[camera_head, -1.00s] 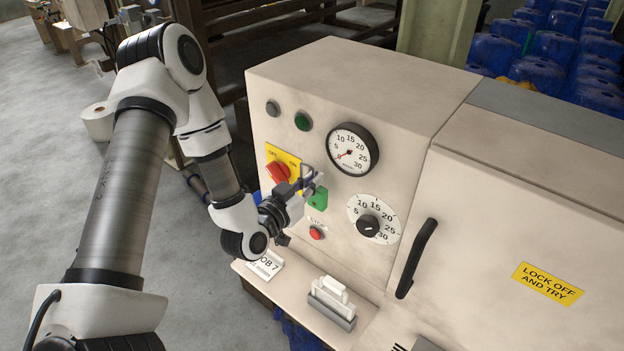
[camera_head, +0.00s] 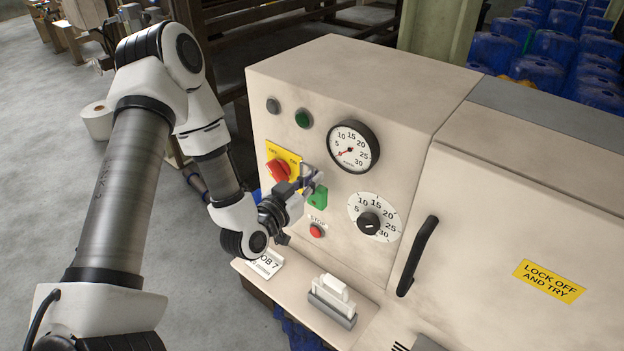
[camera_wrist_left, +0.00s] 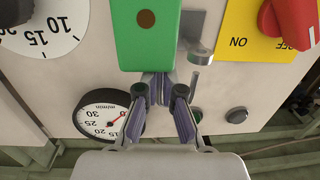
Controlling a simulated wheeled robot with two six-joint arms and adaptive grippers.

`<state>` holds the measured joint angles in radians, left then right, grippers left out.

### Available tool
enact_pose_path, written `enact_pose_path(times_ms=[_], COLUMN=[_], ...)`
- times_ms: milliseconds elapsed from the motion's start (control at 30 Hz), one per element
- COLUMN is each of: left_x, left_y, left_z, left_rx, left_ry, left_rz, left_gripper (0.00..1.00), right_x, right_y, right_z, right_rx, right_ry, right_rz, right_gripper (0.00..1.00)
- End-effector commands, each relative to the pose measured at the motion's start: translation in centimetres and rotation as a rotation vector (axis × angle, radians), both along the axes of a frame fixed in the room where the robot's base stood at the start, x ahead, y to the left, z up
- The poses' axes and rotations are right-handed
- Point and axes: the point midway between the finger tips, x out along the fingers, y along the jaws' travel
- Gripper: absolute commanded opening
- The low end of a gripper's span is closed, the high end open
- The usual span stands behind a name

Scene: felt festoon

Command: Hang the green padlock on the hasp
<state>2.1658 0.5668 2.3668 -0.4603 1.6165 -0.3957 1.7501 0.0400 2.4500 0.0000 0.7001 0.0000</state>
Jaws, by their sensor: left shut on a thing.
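The green padlock (camera_head: 318,198) is in front of the machine's front panel, right of the red switch. Its green body with a brown round spot fills the top middle of the left wrist view (camera_wrist_left: 146,36). My left gripper (camera_head: 308,186) is shut on the padlock. Its fingertips meet at the body's edge in the left wrist view (camera_wrist_left: 158,86). Bent grey metal (camera_wrist_left: 199,54) shows beside the body; I cannot tell which parts are shackle and which are hasp, or whether they touch. My right gripper is not in view.
The red switch (camera_head: 278,171) on its yellow plate is close to my left fingers. A gauge (camera_head: 352,147) is above right, a dial (camera_head: 369,222) right and a red stop button (camera_head: 316,230) below. A ledge holds a white-and-grey block (camera_head: 333,300). A black handle (camera_head: 417,256) sticks out farther right.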

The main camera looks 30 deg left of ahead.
Motion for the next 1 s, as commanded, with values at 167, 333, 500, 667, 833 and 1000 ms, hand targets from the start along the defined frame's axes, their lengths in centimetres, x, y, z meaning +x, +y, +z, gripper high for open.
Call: enact_pose_path(times_ms=[167,333,500,667,833,1000], left_x=[0.04,0.04,0.04,0.03,0.03,0.03], left_y=[-0.04,-0.04,-0.04,-0.03,-0.03,-0.03], left_z=[0.03,0.04,0.02,0.03,-0.06,-0.51], left_rx=[0.0,0.0,0.0,0.0,0.0,0.0], left_ry=[-0.001,-0.001,-0.001,-0.001,-0.001,-0.001], left_rz=[0.0,0.0,0.0,0.0,0.0,0.0], left_gripper=[0.0,0.0,0.0,0.0,0.0,0.0], right_x=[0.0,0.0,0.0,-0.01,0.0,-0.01], right_y=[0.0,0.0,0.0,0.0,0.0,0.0], right_z=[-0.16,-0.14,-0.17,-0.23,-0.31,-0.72], right_rx=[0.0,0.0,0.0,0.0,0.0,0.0], right_ry=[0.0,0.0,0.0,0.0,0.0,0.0], right_rz=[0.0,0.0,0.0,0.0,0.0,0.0], right_gripper=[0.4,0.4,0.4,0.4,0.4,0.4])
